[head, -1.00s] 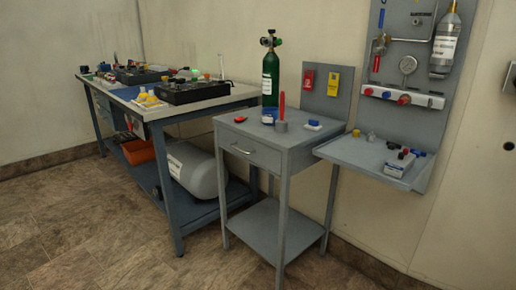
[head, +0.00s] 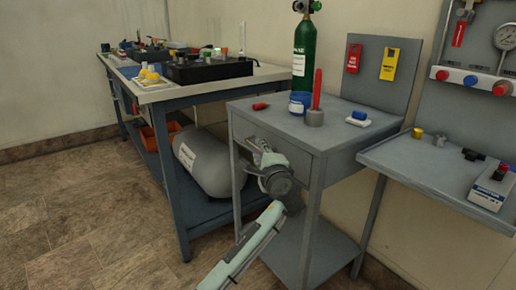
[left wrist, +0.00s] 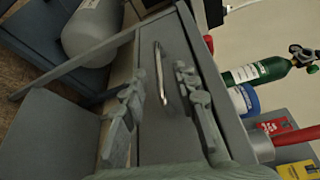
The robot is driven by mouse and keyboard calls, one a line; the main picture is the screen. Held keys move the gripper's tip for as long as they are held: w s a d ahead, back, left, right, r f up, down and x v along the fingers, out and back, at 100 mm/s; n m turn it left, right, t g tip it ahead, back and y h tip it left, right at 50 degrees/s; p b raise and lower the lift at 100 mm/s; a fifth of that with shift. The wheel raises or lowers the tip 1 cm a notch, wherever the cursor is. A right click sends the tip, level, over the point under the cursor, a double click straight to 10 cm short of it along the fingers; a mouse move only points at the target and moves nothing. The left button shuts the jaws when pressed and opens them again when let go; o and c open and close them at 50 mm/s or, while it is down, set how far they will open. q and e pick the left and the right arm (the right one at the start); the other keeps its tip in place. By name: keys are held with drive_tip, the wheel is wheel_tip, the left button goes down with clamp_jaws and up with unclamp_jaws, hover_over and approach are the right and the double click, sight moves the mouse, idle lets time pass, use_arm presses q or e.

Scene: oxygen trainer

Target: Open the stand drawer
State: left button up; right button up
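The grey stand (head: 270,112) has a drawer front (head: 300,162) that appears closed, flush with the frame. My left gripper (head: 250,150) is in front of the drawer, and my wrist hides much of it in the head view. The drawer handle, a thin silver bar (left wrist: 160,72), shows in the left wrist view but is hidden in the head view. My left gripper is open, with one finger on each side of the handle. The fingers appear apart from the handle; contact cannot be told. My right gripper is not in view.
A blue workbench (head: 190,90) with a grey tank (head: 205,160) below stands left. A wall panel shelf (head: 415,155) is right. Floor ahead is clear.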

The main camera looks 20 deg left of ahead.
sight(257, 147)
use_arm(q)
drive_tip(key=shift+x, duration=1.9)
clamp_jaws()
